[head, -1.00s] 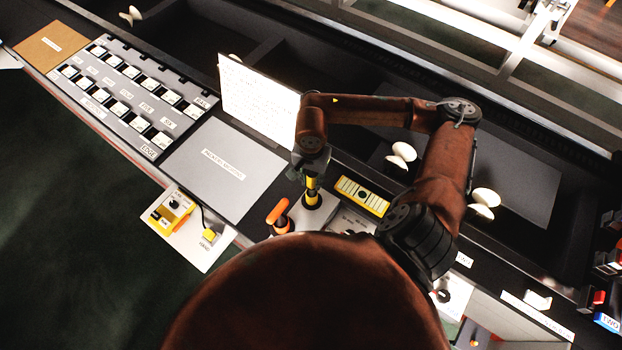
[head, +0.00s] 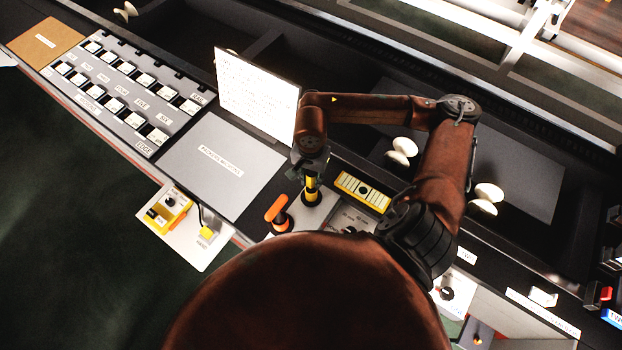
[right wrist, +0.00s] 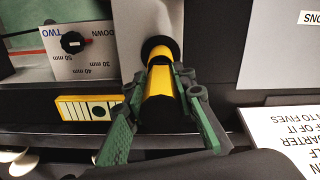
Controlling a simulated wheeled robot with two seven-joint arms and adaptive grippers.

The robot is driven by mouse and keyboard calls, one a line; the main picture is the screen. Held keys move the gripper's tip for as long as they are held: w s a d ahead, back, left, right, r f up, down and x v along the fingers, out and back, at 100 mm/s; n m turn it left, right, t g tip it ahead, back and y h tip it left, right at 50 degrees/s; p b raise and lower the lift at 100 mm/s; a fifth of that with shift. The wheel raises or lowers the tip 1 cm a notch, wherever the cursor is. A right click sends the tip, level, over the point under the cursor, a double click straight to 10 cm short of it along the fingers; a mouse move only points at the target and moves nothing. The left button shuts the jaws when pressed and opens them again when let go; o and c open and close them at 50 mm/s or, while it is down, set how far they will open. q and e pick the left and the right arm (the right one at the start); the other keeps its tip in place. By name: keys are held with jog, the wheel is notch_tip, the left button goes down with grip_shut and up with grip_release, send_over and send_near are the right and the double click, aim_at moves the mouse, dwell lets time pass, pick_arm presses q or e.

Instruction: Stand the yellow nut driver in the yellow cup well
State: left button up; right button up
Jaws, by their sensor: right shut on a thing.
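The yellow nut driver (head: 312,184), with yellow and black bands, is upright under my right gripper (head: 311,168) in the head view. In the right wrist view the green fingers of my right gripper (right wrist: 165,98) are shut around the yellow nut driver (right wrist: 158,82). Its far end meets a dark round ring (right wrist: 157,43) on a light grey plate. I cannot tell whether it is seated in a well there or only above it, and I cannot make out the yellow cup well separately. My left gripper is not in view.
An orange-handled tool (head: 276,209) stands just left of the driver. A yellow slotted block (head: 362,192) lies close on the right. A white text board (head: 257,98) stands behind. A grey labelled pad (head: 220,165) and a yellow control box (head: 167,212) lie to the left.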

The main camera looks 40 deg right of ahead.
jog(key=shift+f+b, duration=0.25)
jog(key=shift+b, duration=0.15)
dwell(0.4)
jog(key=o, duration=1.2)
notch_tip(320, 180, up, 12)
jog(key=shift+r, duration=0.1)
